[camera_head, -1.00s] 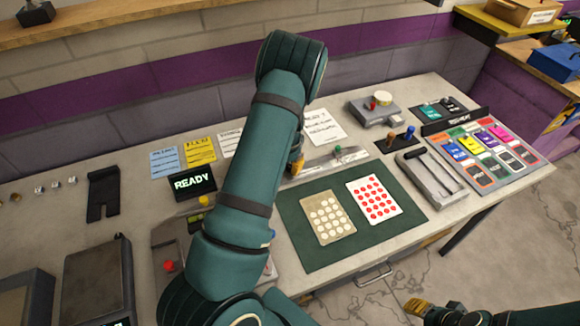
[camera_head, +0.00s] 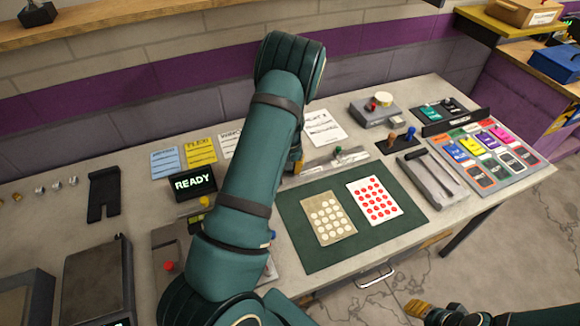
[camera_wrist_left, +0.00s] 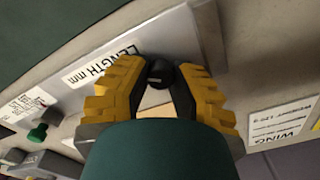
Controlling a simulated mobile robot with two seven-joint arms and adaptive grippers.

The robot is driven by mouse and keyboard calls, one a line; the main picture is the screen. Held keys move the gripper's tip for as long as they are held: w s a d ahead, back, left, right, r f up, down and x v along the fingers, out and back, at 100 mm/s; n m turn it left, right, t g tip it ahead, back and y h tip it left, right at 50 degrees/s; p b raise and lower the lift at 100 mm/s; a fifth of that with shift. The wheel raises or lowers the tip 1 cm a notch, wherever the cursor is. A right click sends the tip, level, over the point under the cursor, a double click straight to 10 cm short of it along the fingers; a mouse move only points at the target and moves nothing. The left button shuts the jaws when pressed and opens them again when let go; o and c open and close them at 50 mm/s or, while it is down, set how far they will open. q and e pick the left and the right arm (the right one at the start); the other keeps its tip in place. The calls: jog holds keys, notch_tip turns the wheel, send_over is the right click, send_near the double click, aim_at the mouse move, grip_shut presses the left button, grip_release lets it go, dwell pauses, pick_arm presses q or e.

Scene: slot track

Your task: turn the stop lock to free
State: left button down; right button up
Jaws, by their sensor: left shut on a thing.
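In the left wrist view a small round black knob (camera_wrist_left: 158,73) stands on the grey metal strip (camera_wrist_left: 110,52) with a "LENGTH mm" label. It lies between the tips of my left gripper (camera_wrist_left: 160,80), whose yellow fingers are shut on it. A pale mark shows on the knob; which setting it points to cannot be read. In the head view my left arm hides the knob and most of that gripper; only a yellow finger edge (camera_head: 297,158) shows. My right gripper (camera_head: 420,308) is at the bottom right, away from the bench; its opening cannot be made out.
A green knob (camera_head: 338,151) sits farther right on the strip. A dark green mat (camera_head: 301,252) with two dotted cards lies in front. A lever panel (camera_head: 400,146), a grey box (camera_head: 384,114) and a slotted unit (camera_head: 432,180) stand right. A READY display (camera_head: 193,182) stands left.

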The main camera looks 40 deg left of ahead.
pick_arm(q)
jog(key=c, duration=0.8)
grip_release()
jog(key=shift+f, duration=0.1)
jog(key=shift+a, duration=0.15)
jog(key=shift+r, duration=0.7)
jog(key=shift+d+r, duration=0.15)
jog(key=shift+r, duration=1.55)
jog(key=shift+d+r, duration=0.1)
jog(key=shift+r, duration=1.6)
jog(key=shift+w, duration=0.1)
